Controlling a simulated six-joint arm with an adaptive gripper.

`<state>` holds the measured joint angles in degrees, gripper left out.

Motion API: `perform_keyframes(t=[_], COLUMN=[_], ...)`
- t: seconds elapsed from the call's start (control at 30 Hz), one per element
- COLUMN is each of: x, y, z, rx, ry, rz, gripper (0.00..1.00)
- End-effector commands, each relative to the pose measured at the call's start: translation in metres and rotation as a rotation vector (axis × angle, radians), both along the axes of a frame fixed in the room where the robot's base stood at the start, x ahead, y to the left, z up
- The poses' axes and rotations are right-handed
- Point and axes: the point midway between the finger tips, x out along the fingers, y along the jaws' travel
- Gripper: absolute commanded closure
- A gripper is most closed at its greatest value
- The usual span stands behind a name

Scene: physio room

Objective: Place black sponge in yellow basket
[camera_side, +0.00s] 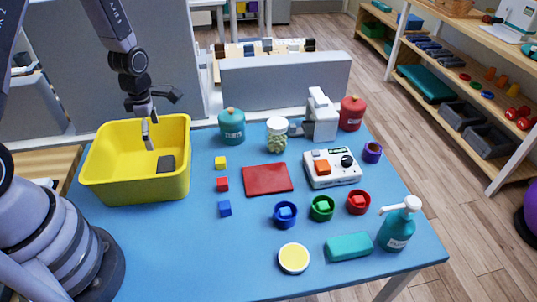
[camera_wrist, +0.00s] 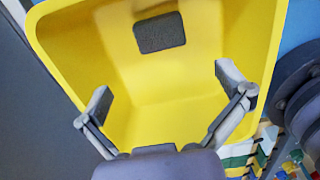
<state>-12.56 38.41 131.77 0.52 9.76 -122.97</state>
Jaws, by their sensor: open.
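The yellow basket (camera_side: 132,182) stands at the left end of the blue table, and it fills much of the wrist view (camera_wrist: 120,70). The black sponge (camera_side: 166,164) is inside the basket, toward its right side in the side view. In the wrist view the sponge (camera_wrist: 160,32) is a dark rounded rectangle on the yellow inside, apart from my fingers. My gripper (camera_side: 150,130) is over the basket opening. In the wrist view my gripper (camera_wrist: 165,88) has its two fingers spread wide with nothing between them.
Small yellow, red and blue cubes (camera_side: 222,185) stand right of the basket. A red mat (camera_side: 268,179), a white device (camera_side: 332,167), coloured cups (camera_side: 322,208), a teal bottle (camera_side: 397,228) and jars (camera_side: 231,126) occupy the middle and right. The table's front left is clear.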

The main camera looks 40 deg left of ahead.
Motion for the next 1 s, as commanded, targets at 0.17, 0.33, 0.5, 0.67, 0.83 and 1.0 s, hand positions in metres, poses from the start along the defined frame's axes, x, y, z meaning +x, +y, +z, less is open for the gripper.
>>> perform_keyframes(t=[0.17,0.33,0.5,0.67,0.83,1.0], x=[0.001,0.002,-0.018,-0.06,-0.114,-0.152], y=[-0.001,-0.01,-0.03,-0.048,-0.063,-0.069], z=[0.02,0.075,0.163,0.231,0.276,0.293], rx=[0.001,0.026,0.105,0.23,0.397,0.527], ry=[-0.008,-0.072,-0.167,-0.232,-0.26,-0.25], rz=[-0.025,-0.304,-0.839,-1.364,-1.864,-2.182], gripper=[0.0,0.0,0.0,0.0,0.0,0.0])
